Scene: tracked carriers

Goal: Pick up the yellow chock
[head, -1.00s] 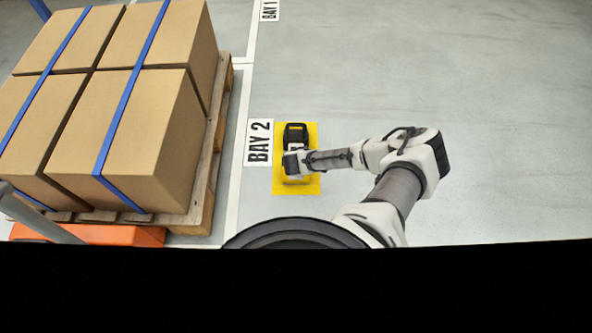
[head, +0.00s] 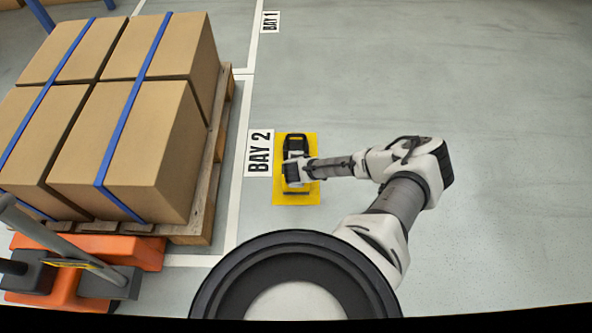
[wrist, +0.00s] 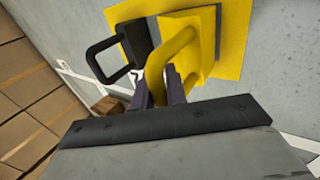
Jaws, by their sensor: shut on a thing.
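The yellow chock (wrist: 166,58) shows in the wrist view as a thick yellow loop handle with a yellow body behind it. My gripper (wrist: 168,90) is shut on this handle, its dark fingers on either side of it. In the head view my gripper (head: 294,172) covers most of the chock, and a yellow edge (head: 296,188) shows just below it. The frames do not show clearly whether the chock is touching the mat.
A black chock-like object with a loop handle (head: 296,142) stands close beside it on the yellow mat (head: 312,198); its black handle shows in the wrist view (wrist: 100,62). A pallet (head: 215,160) of strapped boxes (head: 130,140) is to the left. Floor to the right is clear.

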